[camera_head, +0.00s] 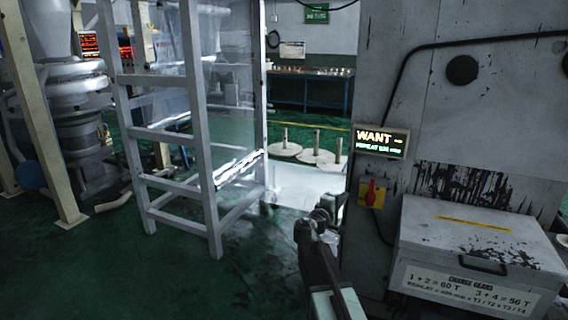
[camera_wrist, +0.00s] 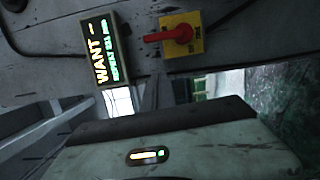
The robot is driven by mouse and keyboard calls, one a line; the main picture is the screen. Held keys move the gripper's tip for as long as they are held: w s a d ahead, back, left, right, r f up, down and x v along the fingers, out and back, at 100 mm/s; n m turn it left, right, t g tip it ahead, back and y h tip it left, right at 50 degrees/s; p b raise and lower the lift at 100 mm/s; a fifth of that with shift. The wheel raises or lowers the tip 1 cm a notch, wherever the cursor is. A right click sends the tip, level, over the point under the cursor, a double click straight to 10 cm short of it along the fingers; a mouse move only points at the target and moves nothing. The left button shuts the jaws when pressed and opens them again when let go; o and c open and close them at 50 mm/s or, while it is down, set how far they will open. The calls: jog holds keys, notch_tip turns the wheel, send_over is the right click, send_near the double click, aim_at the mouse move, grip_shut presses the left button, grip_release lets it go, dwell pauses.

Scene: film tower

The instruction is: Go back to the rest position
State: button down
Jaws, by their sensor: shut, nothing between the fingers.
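My gripper (camera_head: 320,216) shows in the head view at lower centre, in front of the grey machine and left of its red switch. It is shut and holds nothing. In the wrist view, the pale gripper housing with a small lit indicator fills the bottom, and narrow dark fingers (camera_wrist: 153,92) stick up beyond it. The red rotary switch (camera_head: 371,193) on its yellow plate also shows in the wrist view (camera_wrist: 178,35). The lit "WANT" display (camera_head: 380,141) is above the switch, and also appears in the wrist view (camera_wrist: 103,49). No contact with either is visible.
A grey metal box (camera_head: 480,235) with a handle and a "CHANGE GEARS" label juts out at right. A pale frame (camera_head: 205,140) with clear sheeting stands at left. Discs with upright posts (camera_head: 316,156) are behind. Green floor (camera_head: 150,275) is open at front left.

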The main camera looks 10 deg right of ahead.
jog(key=s+a+f+m+g+y, duration=0.3)
jog(key=s+f+m+g+y, duration=0.35)
jog(key=s+f, duration=0.95)
jog(key=s+a+f+m+g+y, duration=0.3)
jog(key=s+a+f+g+y, duration=0.4)
jog(key=s+a, duration=0.4)
notch_tip(320, 180, up, 19)
jog(key=s+a+p, duration=0.1)
jog(key=a+p, duration=0.1)
jog(key=p, duration=1.7)
jog(key=shift+a+t+h, duration=0.15)
jog(key=shift+t+h, duration=0.2)
jog(key=shift+s+f, duration=0.1)
